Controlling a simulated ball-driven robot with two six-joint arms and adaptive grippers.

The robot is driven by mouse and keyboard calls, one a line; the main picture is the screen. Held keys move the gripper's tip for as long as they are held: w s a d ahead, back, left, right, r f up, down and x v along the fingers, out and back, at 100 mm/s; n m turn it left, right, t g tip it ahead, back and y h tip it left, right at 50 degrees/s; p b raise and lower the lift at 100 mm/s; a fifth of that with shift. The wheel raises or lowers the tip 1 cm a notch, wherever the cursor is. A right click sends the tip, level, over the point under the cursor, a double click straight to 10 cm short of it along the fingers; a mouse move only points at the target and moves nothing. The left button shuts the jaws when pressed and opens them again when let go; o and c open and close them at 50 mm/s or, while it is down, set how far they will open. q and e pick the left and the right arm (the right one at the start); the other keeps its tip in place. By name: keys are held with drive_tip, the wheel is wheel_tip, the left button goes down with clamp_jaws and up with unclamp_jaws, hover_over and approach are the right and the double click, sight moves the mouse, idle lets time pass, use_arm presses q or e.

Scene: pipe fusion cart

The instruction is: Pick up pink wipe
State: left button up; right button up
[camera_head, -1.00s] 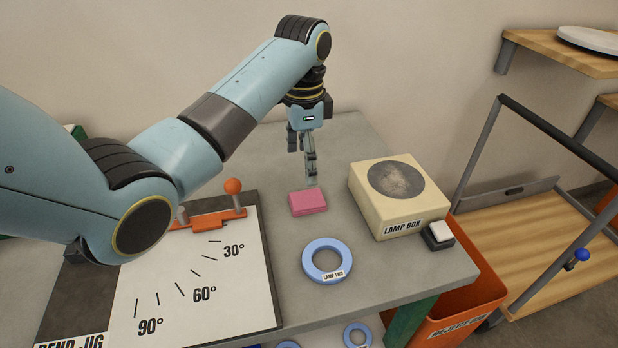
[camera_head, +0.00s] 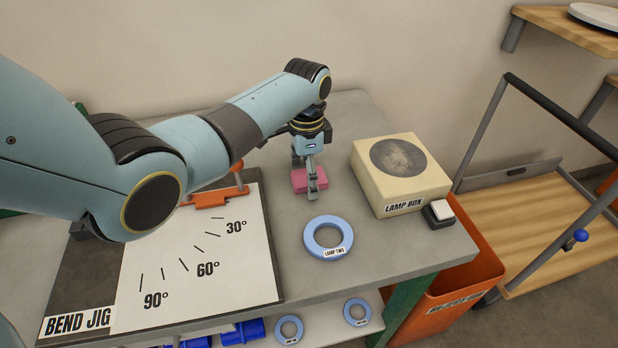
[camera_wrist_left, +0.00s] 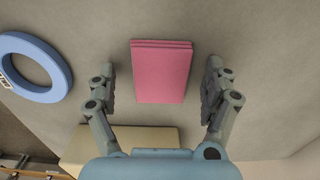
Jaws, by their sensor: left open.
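The pink wipe (camera_head: 300,181) is a folded pink block lying on the grey worktop, between the bend jig and the lamp box. My left gripper (camera_head: 314,192) points down over it, and one finger covers part of it in the head view. In the left wrist view the pink wipe (camera_wrist_left: 162,72) lies between the two spread fingers of my left gripper (camera_wrist_left: 162,85), with a gap on each side. The gripper is open and holds nothing. My right gripper is not in view.
A blue ring labelled lamp two (camera_head: 328,237) lies just in front of the wipe. The cream lamp box (camera_head: 400,180) stands to the right, with a small switch block (camera_head: 438,213) beside it. The bend jig board (camera_head: 200,260) is at left. An orange bin (camera_head: 460,290) hangs below the right edge.

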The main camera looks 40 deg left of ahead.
use_arm(q)
drive_tip(key=c, duration=0.9)
drive_tip(key=shift+c, duration=0.2)
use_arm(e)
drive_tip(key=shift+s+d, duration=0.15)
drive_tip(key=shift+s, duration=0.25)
use_arm(q)
drive_tip(key=shift+r, duration=0.1)
drive_tip(key=shift+r, duration=0.55)
wheel_tip(320, 180, up, 3)
drive_tip(key=shift+w+f, duration=0.1)
drive_tip(key=w+d+r+b, duration=0.2)
drive_tip(key=w+d+r, duration=0.2)
drive_tip(key=d+r, duration=0.3)
drive_tip(key=d, duration=0.4)
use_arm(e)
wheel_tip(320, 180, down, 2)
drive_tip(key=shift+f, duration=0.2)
use_arm(q)
drive_tip(key=shift+s, duration=0.1)
